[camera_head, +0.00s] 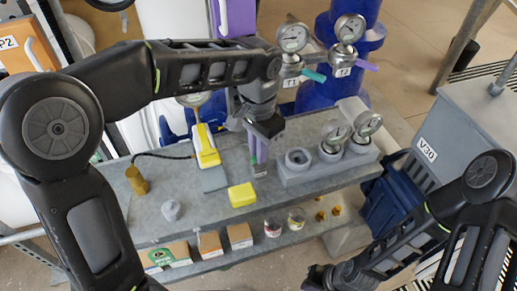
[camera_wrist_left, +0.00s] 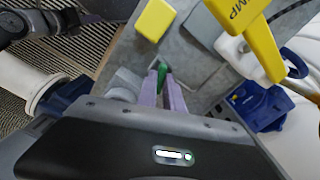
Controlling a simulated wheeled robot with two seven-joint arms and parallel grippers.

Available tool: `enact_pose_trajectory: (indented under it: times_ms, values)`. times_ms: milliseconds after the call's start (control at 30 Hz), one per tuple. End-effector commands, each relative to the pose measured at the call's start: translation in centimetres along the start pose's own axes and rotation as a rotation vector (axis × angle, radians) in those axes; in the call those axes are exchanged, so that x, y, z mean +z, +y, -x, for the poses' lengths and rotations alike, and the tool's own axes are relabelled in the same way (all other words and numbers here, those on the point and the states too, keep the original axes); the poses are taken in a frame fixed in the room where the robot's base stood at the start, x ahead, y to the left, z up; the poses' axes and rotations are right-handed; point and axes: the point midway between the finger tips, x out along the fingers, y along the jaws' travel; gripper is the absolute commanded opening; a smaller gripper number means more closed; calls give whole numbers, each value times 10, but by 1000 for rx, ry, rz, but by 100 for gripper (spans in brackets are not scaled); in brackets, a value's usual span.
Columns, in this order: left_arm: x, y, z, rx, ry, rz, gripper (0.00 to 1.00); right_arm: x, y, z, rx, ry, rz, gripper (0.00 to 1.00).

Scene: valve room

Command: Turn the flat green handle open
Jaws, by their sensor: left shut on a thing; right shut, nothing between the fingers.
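My left gripper (camera_head: 259,152) points down over the grey bench, left of the grey block with round sockets. In the left wrist view its two pale purple fingers (camera_wrist_left: 167,94) are closed on a small green handle (camera_wrist_left: 162,72), with only its end showing between the fingertips. The rest of that handle and what it is fixed to are hidden by the fingers. A separate teal handle (camera_head: 313,75) sticks out from the gauge fitting labelled T1, apart from the gripper. My right gripper (camera_head: 318,277) is shut and empty at the bottom, in front of the bench.
The grey bench (camera_head: 150,213) carries a yellow block (camera_head: 242,195), a yellow tagged device (camera_head: 204,146), a brass piece (camera_head: 137,181) and a grey socket block (camera_head: 322,171) with gauges. A purple handle (camera_head: 366,66) is at T2. A grey V30 cabinet (camera_head: 465,115) stands right.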

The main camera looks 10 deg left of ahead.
Motion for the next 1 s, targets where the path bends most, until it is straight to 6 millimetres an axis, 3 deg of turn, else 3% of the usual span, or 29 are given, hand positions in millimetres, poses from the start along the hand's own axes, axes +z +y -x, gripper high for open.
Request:
enact_pose_trajectory:
  times_ms: [1000]
  values:
    - [-1, 0, 1, 0, 4, 948, 0, 0, 2, -6, 0, 0, 0, 0]
